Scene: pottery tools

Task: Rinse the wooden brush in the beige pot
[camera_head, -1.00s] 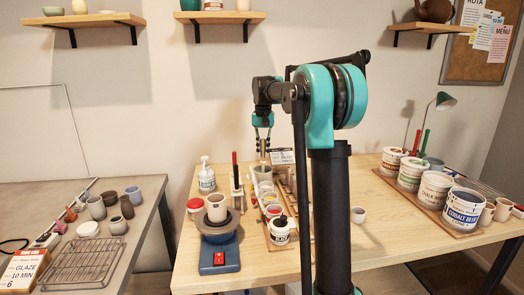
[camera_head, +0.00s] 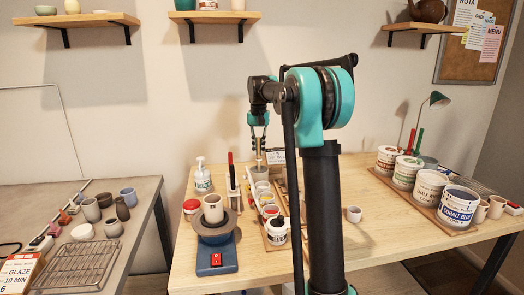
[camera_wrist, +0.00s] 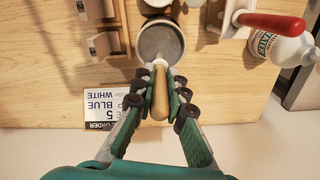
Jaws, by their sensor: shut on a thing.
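My gripper (camera_head: 258,147) is shut on the wooden brush (camera_wrist: 159,95), near the back of the table. The brush's tan handle lies between the fingertips (camera_wrist: 160,102) in the wrist view, and its pale end points away from my palm. The beige pot (camera_wrist: 161,42) is an open, round vessel with a grey inside. In the head view the pot (camera_head: 260,174) stands below the gripper. The brush's far end overlaps the pot's near rim in the wrist view; I cannot tell whether it is inside the pot.
A white bottle (camera_head: 203,177) and a holder with a red-handled tool (camera_head: 231,176) stand left of the pot. A printed card (camera_wrist: 105,108) is close by. Paint pots (camera_head: 270,211) and a banding wheel (camera_head: 213,235) stand in front. Large labelled tubs (camera_head: 458,207) are at right.

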